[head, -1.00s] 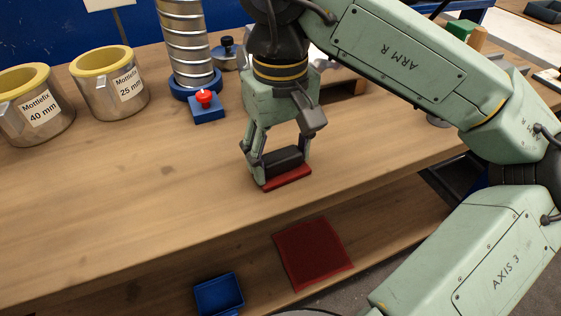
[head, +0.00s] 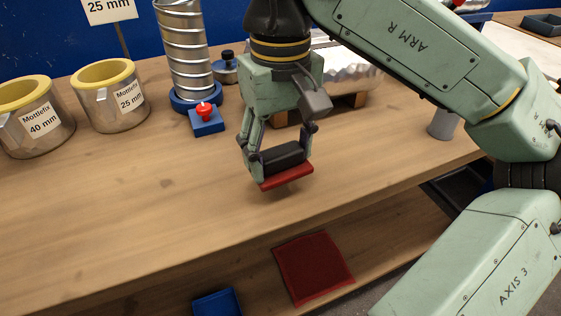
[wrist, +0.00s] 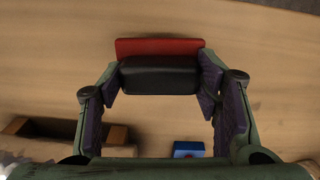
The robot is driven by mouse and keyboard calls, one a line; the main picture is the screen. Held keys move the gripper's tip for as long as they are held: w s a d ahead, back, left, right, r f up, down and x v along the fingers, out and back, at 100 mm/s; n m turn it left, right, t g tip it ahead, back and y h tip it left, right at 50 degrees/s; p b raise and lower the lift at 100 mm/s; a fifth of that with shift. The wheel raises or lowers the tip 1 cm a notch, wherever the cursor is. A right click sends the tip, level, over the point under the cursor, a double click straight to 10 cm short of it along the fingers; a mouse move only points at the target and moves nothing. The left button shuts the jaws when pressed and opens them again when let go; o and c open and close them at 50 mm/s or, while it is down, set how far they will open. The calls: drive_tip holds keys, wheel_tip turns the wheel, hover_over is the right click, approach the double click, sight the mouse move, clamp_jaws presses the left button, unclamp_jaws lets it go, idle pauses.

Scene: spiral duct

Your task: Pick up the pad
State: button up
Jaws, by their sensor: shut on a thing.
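The pad (head: 287,178) is a block with a black upper part and a red base. My gripper (head: 281,160) is shut on its black part, with one finger at each end. The pad is held level a little above the wooden bench, with a soft shadow below it. In the wrist view the pad's black part (wrist: 160,76) sits between the fingers and its red base shows beyond it. The pad's underside is hidden.
A blue box with a red button (head: 206,119) and an upright spiral duct (head: 184,55) stand behind left. A dark red mat (head: 313,267) and a blue tray (head: 217,303) lie on the lower shelf. The bench front-left is clear.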

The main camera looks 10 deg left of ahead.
drive_tip(key=s+d+r+b, duration=0.1)
drive_tip(key=s+d+b, duration=0.1)
drive_tip(key=s, duration=1.3)
drive_tip(key=shift+s+d, duration=0.25)
drive_tip(key=shift+r, duration=0.1)
